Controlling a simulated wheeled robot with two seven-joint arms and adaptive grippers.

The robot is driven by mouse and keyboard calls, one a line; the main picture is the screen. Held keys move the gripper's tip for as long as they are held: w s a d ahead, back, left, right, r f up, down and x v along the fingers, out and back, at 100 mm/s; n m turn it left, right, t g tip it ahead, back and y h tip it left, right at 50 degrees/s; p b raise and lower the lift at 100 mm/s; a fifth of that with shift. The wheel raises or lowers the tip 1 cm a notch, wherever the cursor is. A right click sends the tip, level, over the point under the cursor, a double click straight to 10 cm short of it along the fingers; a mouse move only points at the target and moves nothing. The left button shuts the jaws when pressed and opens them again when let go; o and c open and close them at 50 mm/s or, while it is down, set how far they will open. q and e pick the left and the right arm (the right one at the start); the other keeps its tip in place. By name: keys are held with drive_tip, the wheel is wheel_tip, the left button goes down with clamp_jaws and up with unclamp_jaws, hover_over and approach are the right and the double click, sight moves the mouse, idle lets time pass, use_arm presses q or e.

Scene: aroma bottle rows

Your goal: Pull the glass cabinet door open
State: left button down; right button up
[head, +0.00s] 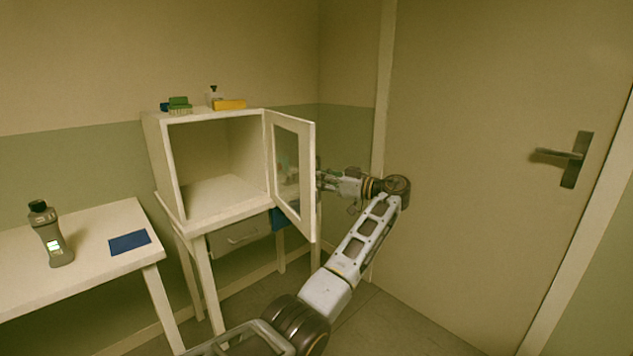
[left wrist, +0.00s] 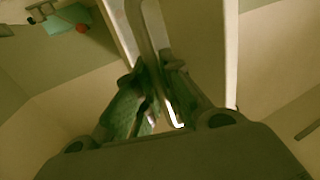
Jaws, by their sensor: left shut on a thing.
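The white-framed glass cabinet door (head: 306,181) stands swung open at the right side of the cabinet (head: 158,165), and the empty interior shows. My left gripper (head: 322,181) is at the outer side of the door, partly hidden by its frame. In the left wrist view the fingers (left wrist: 158,92) are shut on the door handle (left wrist: 150,35), a pale curved bar running up between them. The handle is hidden in the head view. My right gripper is in neither view.
A closed room door (head: 480,200) is at right.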

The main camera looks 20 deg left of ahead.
use_arm(q)
drive_tip(key=shift+w+d, duration=0.15)
drive_tip(key=shift+w, duration=0.1)
idle(0.4)
drive_tip(key=c, duration=1.5)
unclamp_jaws()
drive_tip(key=shift+d, duration=0.1)
drive_tip(key=shift+s+d, duration=0.15)
drive_tip(key=shift+d, duration=2.8)
drive_tip(key=shift+s+d, duration=0.15)
drive_tip(key=shift+d, duration=2.8)
drive_tip(key=shift+s+f, duration=0.1)
drive_tip(key=shift+s, duration=0.05)
